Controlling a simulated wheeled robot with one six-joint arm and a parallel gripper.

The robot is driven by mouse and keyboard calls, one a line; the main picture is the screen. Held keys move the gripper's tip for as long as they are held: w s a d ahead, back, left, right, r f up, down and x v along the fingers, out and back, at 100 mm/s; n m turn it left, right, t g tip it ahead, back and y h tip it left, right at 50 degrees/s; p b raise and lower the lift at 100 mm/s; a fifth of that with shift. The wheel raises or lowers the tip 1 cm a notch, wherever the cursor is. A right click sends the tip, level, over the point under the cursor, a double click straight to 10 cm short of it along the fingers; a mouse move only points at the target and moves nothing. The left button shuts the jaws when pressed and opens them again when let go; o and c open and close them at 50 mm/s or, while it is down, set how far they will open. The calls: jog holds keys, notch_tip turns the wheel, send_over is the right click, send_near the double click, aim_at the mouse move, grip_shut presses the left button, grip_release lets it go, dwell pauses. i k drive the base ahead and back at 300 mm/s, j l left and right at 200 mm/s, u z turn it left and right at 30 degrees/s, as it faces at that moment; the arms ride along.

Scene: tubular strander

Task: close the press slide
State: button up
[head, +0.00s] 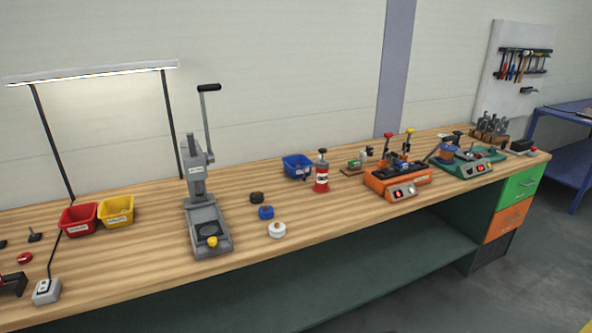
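A grey bench press (195,180) stands on the wooden workbench, left of the middle in the head view. Its long lever with a black handle (209,87) points up. The press slide (209,229) lies low at the front of the press, with a dark round seat on top and a yellow knob (212,242) at its front end. The slide appears to reach forward from under the ram, toward the bench's front edge; how far it is pulled out is hard to tell. My gripper is not in view.
Small round parts in black (257,197), blue (266,212) and white (277,230) lie right of the press. Red (79,218) and yellow (116,211) bins stand left of it. The bench in front of the slide looks clear.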

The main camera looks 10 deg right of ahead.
aim_at(209, 233)
jog(key=i+j, duration=0.4)
jog(key=i+j+z, duration=0.1)
jog(key=i+j, duration=0.3)
jog(key=i, duration=0.25)
